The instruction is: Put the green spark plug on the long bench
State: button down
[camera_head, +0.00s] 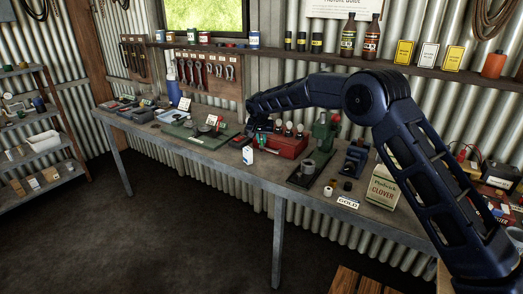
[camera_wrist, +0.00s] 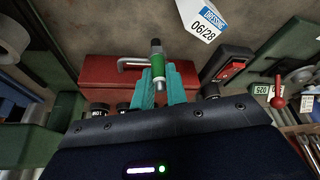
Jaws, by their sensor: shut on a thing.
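My gripper (camera_wrist: 160,80) has teal fingers shut on the green spark plug (camera_wrist: 157,64), which has a dark upper end and a metal tip. In the wrist view the plug is in front of a red box (camera_wrist: 98,72) with a metal handle.
A white tag (camera_head: 247,155) reading DRESSING 06/28 in the wrist view is close by. A green machine (camera_head: 324,132) stands right of the red box, and a green plate (camera_head: 197,135) lies left. The bench's front strip is partly clear. A shelf unit (camera_head: 40,140) stands at far left.

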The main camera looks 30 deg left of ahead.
aim_at(261, 146)
jog(key=shift+f, duration=2.8)
jog(key=shift+f, duration=0.15)
jog(key=c, duration=1.4)
grip_release()
jog(key=v, duration=1.2)
